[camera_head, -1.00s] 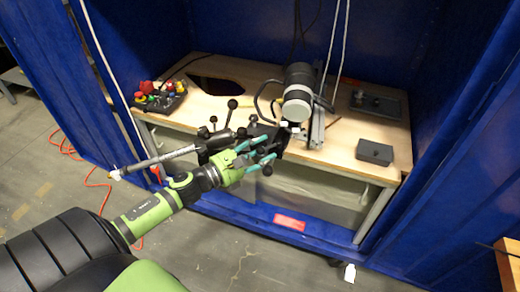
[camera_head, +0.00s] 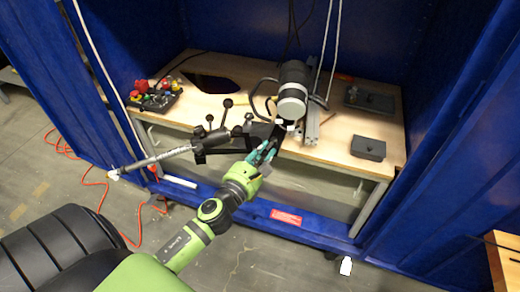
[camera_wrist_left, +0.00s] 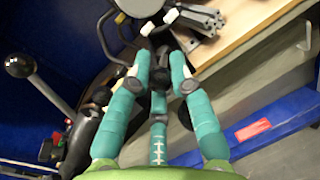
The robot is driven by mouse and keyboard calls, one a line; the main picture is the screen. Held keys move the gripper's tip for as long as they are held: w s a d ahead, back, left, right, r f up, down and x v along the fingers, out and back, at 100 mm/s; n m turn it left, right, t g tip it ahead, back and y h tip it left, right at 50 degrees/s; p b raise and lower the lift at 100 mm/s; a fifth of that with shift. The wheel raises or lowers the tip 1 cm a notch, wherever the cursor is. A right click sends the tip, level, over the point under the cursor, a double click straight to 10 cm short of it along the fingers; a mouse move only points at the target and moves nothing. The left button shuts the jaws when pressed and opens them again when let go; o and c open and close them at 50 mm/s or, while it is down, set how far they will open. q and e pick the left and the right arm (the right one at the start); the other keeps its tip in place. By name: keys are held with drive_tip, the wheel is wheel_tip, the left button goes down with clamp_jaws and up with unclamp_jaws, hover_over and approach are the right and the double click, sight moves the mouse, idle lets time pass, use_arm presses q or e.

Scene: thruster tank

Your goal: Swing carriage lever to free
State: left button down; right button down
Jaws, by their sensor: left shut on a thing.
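My left gripper (camera_head: 263,153) has its teal fingers closed at the front edge of the bench, just below the thruster. In the left wrist view, the fingers (camera_wrist_left: 160,88) are around a dark knobbed part (camera_wrist_left: 160,74), apparently the carriage lever; the fingers hide most of it. The black carriage (camera_head: 220,146) with several ball-knobbed levers (camera_head: 227,103) lies left of the gripper. One ball knob (camera_wrist_left: 20,65) also shows at the left of the wrist view. The dark cylindrical thruster (camera_head: 293,85) with a pale ring stands above and behind. My right gripper is out of view.
A long rod (camera_head: 150,160) juts left from the carriage. A control box with coloured buttons (camera_head: 155,95) sits at the bench's left. A grey box (camera_head: 368,148) and a dark plate (camera_head: 370,101) are at right. Blue curtains (camera_head: 455,110) flank the bench.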

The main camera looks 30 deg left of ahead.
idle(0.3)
use_arm(q)
drive_tip(key=c, duration=1.1)
unclamp_jaws()
drive_tip(key=s, duration=1.2)
drive_tip(key=shift+d, duration=0.45)
